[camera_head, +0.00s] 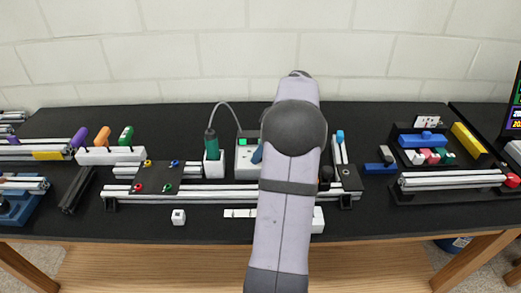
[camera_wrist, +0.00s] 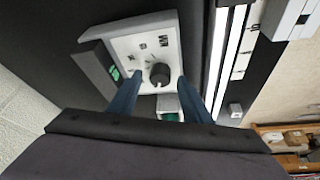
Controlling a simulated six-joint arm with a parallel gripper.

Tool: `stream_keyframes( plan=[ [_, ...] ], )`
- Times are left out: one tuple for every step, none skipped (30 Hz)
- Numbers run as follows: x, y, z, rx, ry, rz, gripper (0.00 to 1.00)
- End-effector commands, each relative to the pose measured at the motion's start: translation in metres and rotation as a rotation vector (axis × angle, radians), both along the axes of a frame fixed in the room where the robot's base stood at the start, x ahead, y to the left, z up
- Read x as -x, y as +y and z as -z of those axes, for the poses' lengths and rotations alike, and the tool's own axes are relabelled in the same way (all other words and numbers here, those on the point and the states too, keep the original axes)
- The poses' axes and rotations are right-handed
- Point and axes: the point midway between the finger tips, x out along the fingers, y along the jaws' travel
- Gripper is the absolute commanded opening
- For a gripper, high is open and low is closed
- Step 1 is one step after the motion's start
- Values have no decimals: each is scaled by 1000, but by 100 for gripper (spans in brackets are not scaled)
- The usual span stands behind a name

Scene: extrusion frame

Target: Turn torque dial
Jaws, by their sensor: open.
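The torque dial (camera_wrist: 160,74) is a round dark knob on the white face of a control box (camera_wrist: 150,38). Small dark markings surround it. In the wrist view my gripper (camera_wrist: 160,77) is open, with one blue finger to each side of the dial. I cannot tell whether either finger touches it. In the head view the box (camera_head: 244,168) shows a lit green display (camera_head: 249,141), and my arm hides its right part and the dial. A blue finger shows at the arm's left edge.
A green corded screwdriver (camera_head: 211,143) stands in a white holder (camera_head: 214,168) left of the box. Aluminium extrusions (camera_head: 190,195) run in front. A white rack (camera_head: 110,156) holds coloured handles at left. The front table strip is mostly clear.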

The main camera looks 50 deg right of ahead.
Motion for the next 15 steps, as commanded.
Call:
stream_keyframes(
  plan=[
    [1,-2,-4,2,-1,1,45],
    [2,-2,-6,2,-1,1,45],
    [4,-3,-10,3,-2,2,45],
    [5,-4,-14,3,-2,2,45],
    [7,-4,-17,3,-2,2,45],
    [9,-5,-23,4,-2,2,45],
    [10,-6,-27,4,-2,1,45],
    [12,-7,-31,4,-2,1,45],
    [14,-8,-36,4,-1,2,45],
    [15,-8,-39,5,-1,2,45],
    [17,-9,-43,3,0,1,45],
    [18,-10,-48,4,-1,2,45],
    [19,-10,-51,2,-1,1,45],
    [20,-11,-54,2,-1,1,45],
    [21,-11,-57,2,-1,1,45]
  ],
)
